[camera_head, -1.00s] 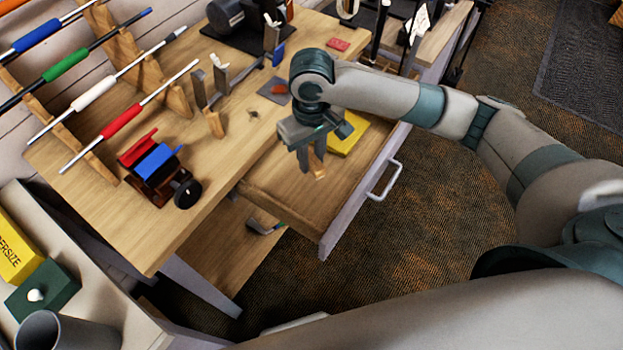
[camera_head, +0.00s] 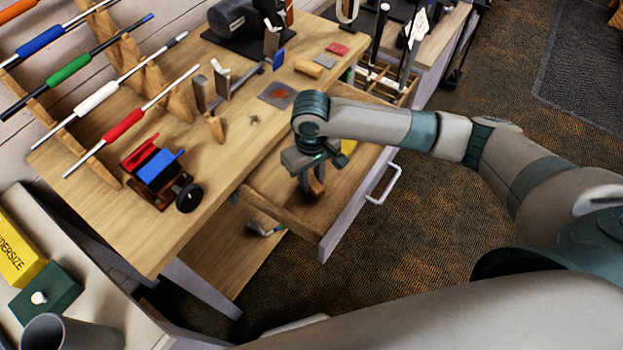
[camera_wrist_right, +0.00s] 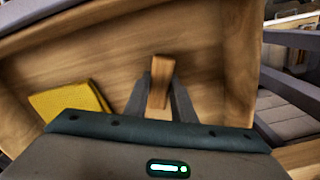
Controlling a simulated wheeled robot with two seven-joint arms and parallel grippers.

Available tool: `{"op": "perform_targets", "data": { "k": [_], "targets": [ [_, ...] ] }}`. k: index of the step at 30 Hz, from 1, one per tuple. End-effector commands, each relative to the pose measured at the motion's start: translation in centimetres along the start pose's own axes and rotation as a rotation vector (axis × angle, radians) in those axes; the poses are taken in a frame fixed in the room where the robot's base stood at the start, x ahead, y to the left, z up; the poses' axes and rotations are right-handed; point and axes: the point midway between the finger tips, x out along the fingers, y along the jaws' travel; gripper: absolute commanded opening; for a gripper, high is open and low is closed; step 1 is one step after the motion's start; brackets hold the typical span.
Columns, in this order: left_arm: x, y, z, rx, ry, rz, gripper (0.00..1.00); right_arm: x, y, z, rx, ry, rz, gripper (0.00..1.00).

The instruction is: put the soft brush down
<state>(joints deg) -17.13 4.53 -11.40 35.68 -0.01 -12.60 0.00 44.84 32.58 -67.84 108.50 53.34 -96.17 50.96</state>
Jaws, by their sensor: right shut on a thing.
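My right gripper (camera_head: 313,192) is over the open drawer (camera_head: 345,217), pointing down into it. It is shut on a small wooden piece, which I take to be the soft brush (camera_head: 317,186). In the right wrist view the brush's wooden body (camera_wrist_right: 160,82) sits between the two fingers (camera_wrist_right: 158,95), above the drawer's wooden floor (camera_wrist_right: 205,70). Its bristles are hidden, and I cannot tell whether it touches the floor. My left gripper is not in view.
A folded yellow cloth (camera_wrist_right: 68,102) lies in the drawer beside the gripper. The drawer floor around the brush looks clear.

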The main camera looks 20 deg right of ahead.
Motion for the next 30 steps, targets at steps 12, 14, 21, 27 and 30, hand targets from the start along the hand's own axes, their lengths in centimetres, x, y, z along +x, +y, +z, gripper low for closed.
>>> {"op": "perform_targets", "data": {
  "k": [12,14,21,27,30],
  "targets": [
    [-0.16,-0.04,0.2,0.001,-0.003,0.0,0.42,0.75,-0.01,0.01,0.0,0.0,0.0,0.05],
    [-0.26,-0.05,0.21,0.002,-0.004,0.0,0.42,0.87,-0.01,0.01,0.0,0.0,0.0,0.05],
    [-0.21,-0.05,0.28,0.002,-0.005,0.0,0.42,0.95,0.01,-0.01,-0.001,0.001,0.0,0.42],
    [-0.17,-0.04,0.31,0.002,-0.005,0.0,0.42,0.9,0.01,-0.01,0.0,0.001,0.0,0.42],
    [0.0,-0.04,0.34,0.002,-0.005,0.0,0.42,0.64,0.02,-0.02,0.0,0.001,0.0,0.42]
  ]
}}
